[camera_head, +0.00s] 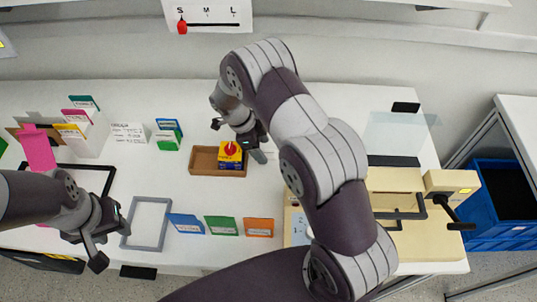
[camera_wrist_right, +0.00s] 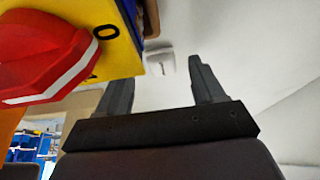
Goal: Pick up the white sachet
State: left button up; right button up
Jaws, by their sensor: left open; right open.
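A small white item with dark print, which looks like the white sachet (camera_wrist_right: 161,62), lies on the white surface beside the yellow switch box (camera_wrist_right: 118,42) in the right wrist view. I cannot make the sachet out in the head view. My right gripper (camera_wrist_right: 160,74) is open and empty, with the sachet beyond and between its fingertips. In the head view my right gripper (camera_head: 256,146) is just right of the yellow and blue switch box (camera_head: 231,157). My left gripper (camera_head: 111,246) is open and empty near the table's front left.
The box's red knob (camera_wrist_right: 40,52) is close to my right gripper. A brown tray (camera_head: 204,161) holds the box. Blue, green and orange cards (camera_head: 223,226) stand in front, beside a grey frame (camera_head: 148,222). A beige machine (camera_head: 408,225) stands right. Bare table lies behind the tray.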

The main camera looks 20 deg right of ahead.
jog(key=shift+x, duration=1.1)
jog(key=shift+w+r, duration=0.1)
jog(key=c, duration=1.1)
